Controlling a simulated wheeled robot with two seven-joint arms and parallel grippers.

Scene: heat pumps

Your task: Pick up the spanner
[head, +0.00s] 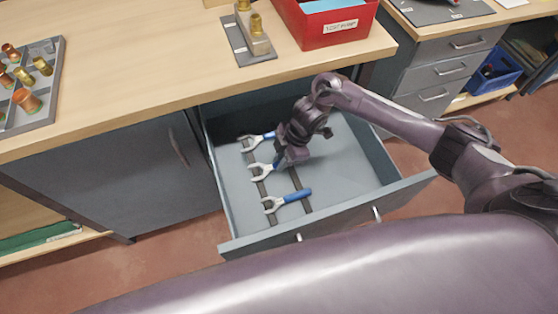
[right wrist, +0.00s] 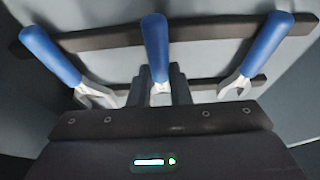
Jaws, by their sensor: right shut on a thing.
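Three spanners with blue handles and silver open-ended jaws are in the open drawer (head: 350,145). The middle spanner (head: 262,171) has its handle mostly hidden by my right gripper (head: 281,163) in the head view. In the right wrist view, my right gripper (right wrist: 160,82) is shut on the middle spanner (right wrist: 155,48), near where its handle meets the metal. I cannot tell whether this spanner is clear of the drawer's dark strips. The front spanner (head: 292,198) and back spanner (head: 256,138) lie on either side of it. My left gripper is not in view.
The drawer's front wall (head: 330,217) and side walls surround the spanners. The wooden worktop (head: 150,65) above holds a red bin (head: 325,25), a grey plate with brass fittings (head: 248,38) and a tray of copper fittings (head: 30,85). The drawer's right part is clear.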

